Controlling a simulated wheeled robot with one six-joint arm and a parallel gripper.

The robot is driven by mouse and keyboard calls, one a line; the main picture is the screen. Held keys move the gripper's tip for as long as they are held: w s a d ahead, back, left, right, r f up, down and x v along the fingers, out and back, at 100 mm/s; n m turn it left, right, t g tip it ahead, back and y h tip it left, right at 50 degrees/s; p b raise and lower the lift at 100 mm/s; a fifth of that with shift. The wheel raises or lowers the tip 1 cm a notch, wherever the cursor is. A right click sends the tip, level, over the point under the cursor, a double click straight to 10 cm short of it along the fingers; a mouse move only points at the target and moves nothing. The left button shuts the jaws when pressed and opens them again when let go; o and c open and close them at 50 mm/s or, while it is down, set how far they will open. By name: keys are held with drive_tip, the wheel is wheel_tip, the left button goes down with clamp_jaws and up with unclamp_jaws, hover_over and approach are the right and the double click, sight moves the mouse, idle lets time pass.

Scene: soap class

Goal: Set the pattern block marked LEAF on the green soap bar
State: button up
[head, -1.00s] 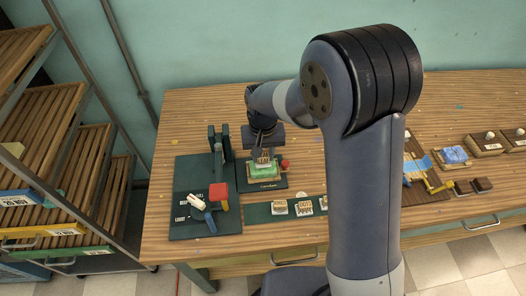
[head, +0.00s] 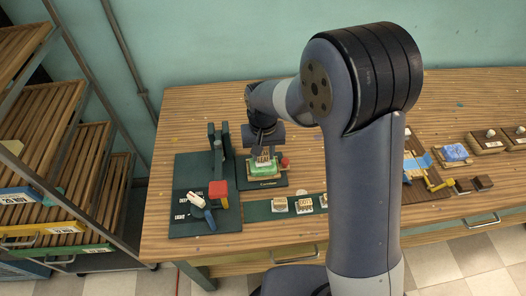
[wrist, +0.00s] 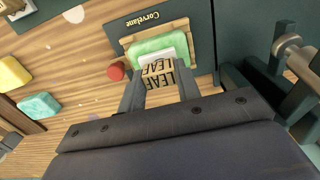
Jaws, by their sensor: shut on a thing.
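The pattern block marked LEAF (wrist: 158,74) is between the fingers of my gripper (wrist: 158,90), which is shut on it. It also shows in the head view (head: 264,157), over the green soap bar (head: 262,170). In the wrist view the green soap bar (wrist: 150,46) lies just beyond the block, in a wooden frame on a dark board marked Corvelane (wrist: 137,22). A white edge shows between the block and the soap. I cannot tell whether the block touches the soap.
A red knob (head: 284,162) sits right of the soap. A dark press stand (head: 218,150) with a red block and a lever is close on the left. A blue soap bar (head: 454,152) is far right.

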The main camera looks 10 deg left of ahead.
drive_tip(key=shift+f+b, duration=0.45)
drive_tip(key=shift+f, duration=0.1)
idle(0.9)
drive_tip(key=o, duration=1.4)
drive_tip(key=shift+r+p, duration=2.15)
drive_tip(key=shift+r, duration=0.9)
drive_tip(key=shift+s, duration=0.1)
